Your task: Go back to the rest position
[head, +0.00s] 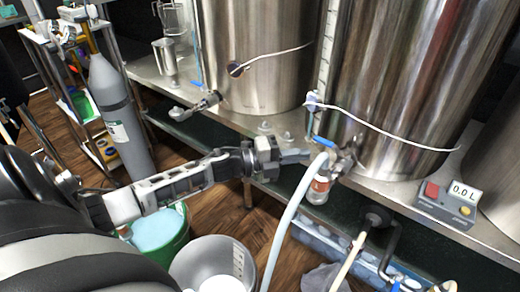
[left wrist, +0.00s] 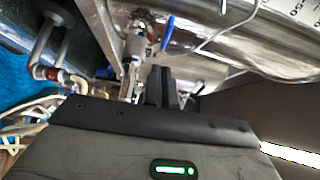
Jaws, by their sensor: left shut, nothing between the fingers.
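My left arm comes in from the left in the head view, stretched out toward the steel tanks. My left gripper (head: 300,156) is shut and empty, just left of a tap with a blue lever (head: 325,142) on the large tank. In the left wrist view the closed dark fingers (left wrist: 160,84) point at the tank, with the blue lever (left wrist: 168,32) close beyond them. I cannot tell whether the fingers touch the tap. My right gripper is not in view.
The large steel tank (head: 400,85) and another tank (head: 250,55) stand on a steel bench. A display box (head: 449,203) reading 0.0 L sits at the right. A green bucket (head: 172,250), a grey bucket (head: 190,268) and a gas cylinder (head: 118,115) stand on the wooden floor.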

